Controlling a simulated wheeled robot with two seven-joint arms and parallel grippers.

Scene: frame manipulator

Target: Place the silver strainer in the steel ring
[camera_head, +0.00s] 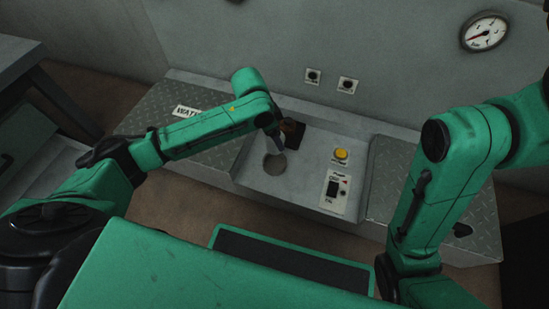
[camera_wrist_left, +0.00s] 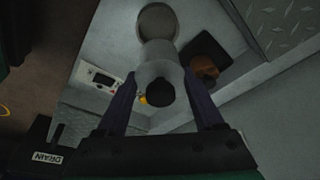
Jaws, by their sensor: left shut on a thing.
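My left gripper (camera_head: 281,142) reaches over the recessed panel from the left. In the left wrist view its two purple-grey fingers (camera_wrist_left: 163,104) are closed on the sides of a grey, tapering piece with a dark round knob, which I take for the silver strainer (camera_wrist_left: 156,62). A round opening in the panel, apparently the steel ring (camera_head: 275,165), lies just below the gripper in the head view. In the wrist view the ring (camera_wrist_left: 158,21) is beyond the strainer's far end; contact cannot be told. My right gripper is not visible.
A dark square (camera_head: 296,131) with a brown lump lies beside the gripper. A yellow button (camera_head: 341,154) and a switch plate (camera_head: 334,192) are to the right. Raised tread-plate surfaces (camera_head: 385,175) flank the recess. A gauge (camera_head: 484,32) is on the wall.

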